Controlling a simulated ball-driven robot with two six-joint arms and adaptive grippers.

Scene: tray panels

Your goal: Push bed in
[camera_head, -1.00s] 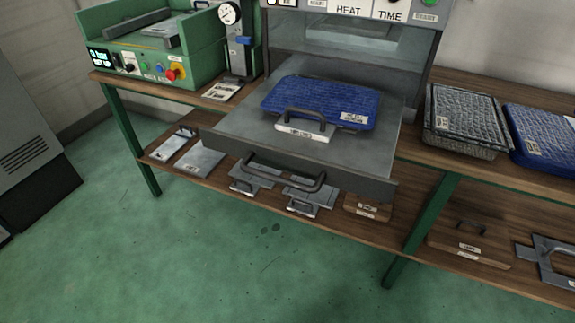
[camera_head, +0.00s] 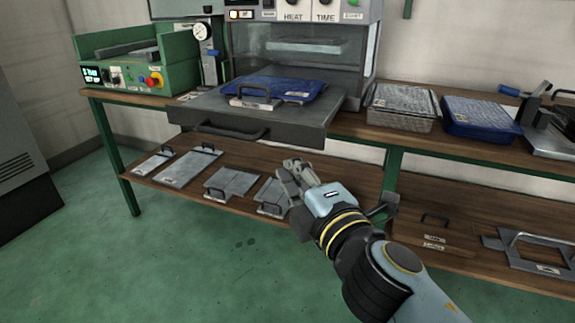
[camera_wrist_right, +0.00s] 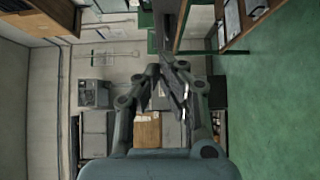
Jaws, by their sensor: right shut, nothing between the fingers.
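The bed (camera_head: 210,108) is a grey sliding plate, pulled out of the heat machine (camera_head: 300,50) and overhanging the bench front. A dark bar handle (camera_head: 232,133) is on its front face. A blue textured sheet (camera_head: 285,88) with a handled, labelled block (camera_head: 254,98) lies on the bed. My right gripper (camera_head: 296,172) is below and to the right of the bed's handle, apart from it, in front of the lower shelf. Its fingers are shut and empty; they also show in the right wrist view (camera_wrist_right: 168,75). My left gripper is not in view.
A green machine (camera_head: 130,65) stands left on the bench. A grey textured tray (camera_head: 400,105) and a blue one (camera_head: 478,117) sit right of the heat machine. The lower shelf (camera_head: 340,175) holds several handled plates. The green floor (camera_head: 150,270) in front is clear.

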